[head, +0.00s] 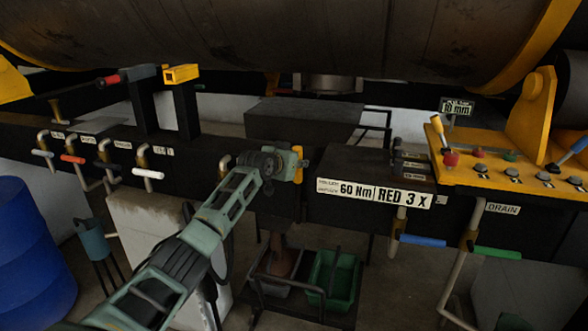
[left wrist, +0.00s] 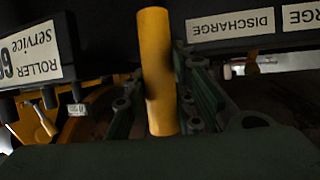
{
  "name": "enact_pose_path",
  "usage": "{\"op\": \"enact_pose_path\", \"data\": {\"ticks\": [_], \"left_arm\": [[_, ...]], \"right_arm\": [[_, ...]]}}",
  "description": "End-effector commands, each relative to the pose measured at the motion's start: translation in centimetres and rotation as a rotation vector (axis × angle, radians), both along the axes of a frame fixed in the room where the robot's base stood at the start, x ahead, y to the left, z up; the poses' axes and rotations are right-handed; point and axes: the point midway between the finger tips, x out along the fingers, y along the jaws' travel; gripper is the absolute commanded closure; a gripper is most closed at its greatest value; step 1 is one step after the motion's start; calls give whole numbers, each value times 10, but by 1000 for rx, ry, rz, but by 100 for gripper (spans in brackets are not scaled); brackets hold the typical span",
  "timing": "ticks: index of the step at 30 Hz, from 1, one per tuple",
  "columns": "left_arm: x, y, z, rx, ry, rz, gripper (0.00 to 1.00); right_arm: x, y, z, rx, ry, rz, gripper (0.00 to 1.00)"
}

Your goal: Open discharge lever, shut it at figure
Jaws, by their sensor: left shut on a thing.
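The yellow discharge lever (head: 299,164) sits at the front of the dark beam, left of the white sign. In the left wrist view its thick yellow grip (left wrist: 156,65) stands between my fingers, beside an upside-down DISCHARGE label (left wrist: 231,25). My left gripper (head: 291,164) is shut on this lever; it also shows in the left wrist view (left wrist: 158,112). The lever's base is hidden behind the gripper. Below it hangs a brown chute-like shape (head: 284,258); whether anything flows there I cannot tell. My right gripper is out of view.
A small display (head: 457,106) reads 10 mm. A green bin (head: 333,279) stands low. Blue (head: 422,240) and green (head: 497,252) handles project at the right; a blue drum (head: 30,250) stands left.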

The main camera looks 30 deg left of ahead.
Motion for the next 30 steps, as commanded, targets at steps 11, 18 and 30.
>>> {"op": "enact_pose_path", "data": {"ticks": [11, 18, 30], "left_arm": [[12, 0, 3, -21, 52, -5, 100], [12, 1, 4, -21, 49, -4, 74], [12, 1, 2, -16, 53, -4, 57]], "right_arm": [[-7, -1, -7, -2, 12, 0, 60], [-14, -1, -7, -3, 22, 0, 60], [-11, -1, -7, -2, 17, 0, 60]]}}
